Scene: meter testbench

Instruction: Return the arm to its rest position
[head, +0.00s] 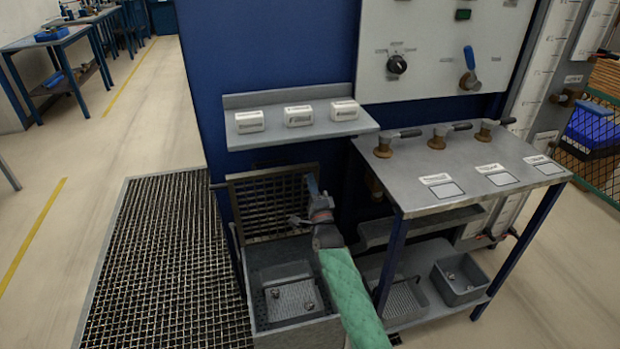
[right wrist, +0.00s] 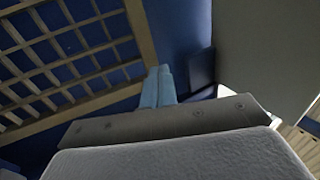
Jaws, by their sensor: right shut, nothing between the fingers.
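My right arm (head: 350,295), in a green quilted sleeve, comes in from the bottom of the head view. Its gripper (head: 312,186) is raised in front of the blue bench cabinet, near the metal grid above the grey bin. In the right wrist view the two pale blue fingers (right wrist: 158,86) are together, with nothing between them. The grid (right wrist: 70,50) shows to their left, apart from or behind them; I cannot tell the gap. My left gripper is not in view.
A shelf (head: 360,128) with three white meters is above the gripper. To the right stands a grey table (head: 460,180) with valve handles and labels. A grey bin (head: 262,300) with small parts is below. A floor grating (head: 150,260) lies left.

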